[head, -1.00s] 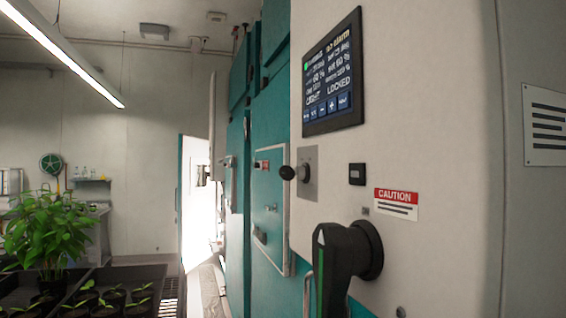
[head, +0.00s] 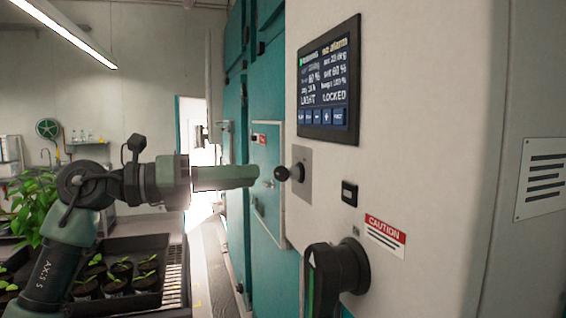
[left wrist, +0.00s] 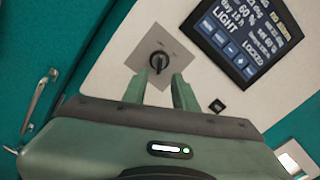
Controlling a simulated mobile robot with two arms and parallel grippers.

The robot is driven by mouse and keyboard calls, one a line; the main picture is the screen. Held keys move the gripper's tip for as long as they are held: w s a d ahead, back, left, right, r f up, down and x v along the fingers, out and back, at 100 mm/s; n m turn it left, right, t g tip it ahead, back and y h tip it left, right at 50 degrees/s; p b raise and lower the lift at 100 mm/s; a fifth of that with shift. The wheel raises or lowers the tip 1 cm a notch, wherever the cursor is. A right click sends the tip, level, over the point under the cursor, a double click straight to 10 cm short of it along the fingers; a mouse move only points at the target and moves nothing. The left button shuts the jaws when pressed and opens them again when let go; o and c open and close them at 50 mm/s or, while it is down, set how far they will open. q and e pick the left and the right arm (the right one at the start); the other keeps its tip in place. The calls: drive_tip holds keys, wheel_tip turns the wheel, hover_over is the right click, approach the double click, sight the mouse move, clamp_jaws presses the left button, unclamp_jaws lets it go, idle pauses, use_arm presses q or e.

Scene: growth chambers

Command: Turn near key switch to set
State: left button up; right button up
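The near key switch (head: 298,172) is a black knob on a grey plate on the white panel, below the screen. It also shows in the left wrist view (left wrist: 159,61), with its plate around it. My left gripper (head: 257,175) comes in from the left in the head view, its tip just short of the knob. In the left wrist view its two green fingers (left wrist: 160,88) are apart, with nothing between them; the knob shows just beyond the gap. I cannot tell exactly how far apart knob and fingertips are. My right gripper is not in view.
A screen (head: 329,80) above the switch reads "LOCKED". A black rocker (head: 349,193), a caution label (head: 385,235) and a large black handle (head: 335,277) that sticks out are on the panel. Potted seedlings in a tray (head: 119,244) stand at lower left.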

sight(284, 170)
use_arm(q)
drive_tip(key=shift+w+d+r, duration=0.1)
drive_tip(key=shift+d+r, duration=0.05)
drive_tip(key=shift+d, duration=0.3)
drive_tip(key=p+x, duration=0.3)
drive_tip(key=x, duration=0.3)
drive_tip(key=shift+w+d, duration=0.2)
drive_tip(key=shift+d, duration=0.15)
drive_tip(key=shift+w, duration=0.1)
drive_tip(key=shift+f, duration=0.2)
clamp_jaws()
